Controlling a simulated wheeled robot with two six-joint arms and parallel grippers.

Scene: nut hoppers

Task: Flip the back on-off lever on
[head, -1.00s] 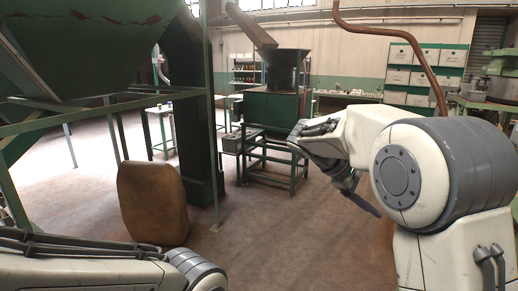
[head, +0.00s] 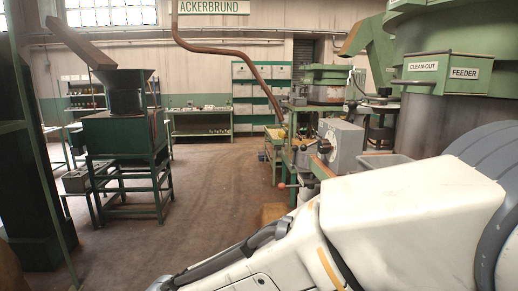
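I cannot pick out the back on-off lever for certain in the head view. A grey control box (head: 341,147) with a round dial stands on the green machine right of centre. A small handle with a reddish knob (head: 281,186) sticks out low on the left side of that machine. My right arm crosses the lower right of the view, in front of the machine's lower part. My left arm and gripper are not in view.
A green hopper stand (head: 124,140) is at the left. A green feeder housing (head: 450,72), labelled CLEAN-OUT and FEEDER, is at the upper right. A workbench (head: 200,121) and drawer cabinet (head: 243,94) stand at the back. The floor (head: 210,190) between is open.

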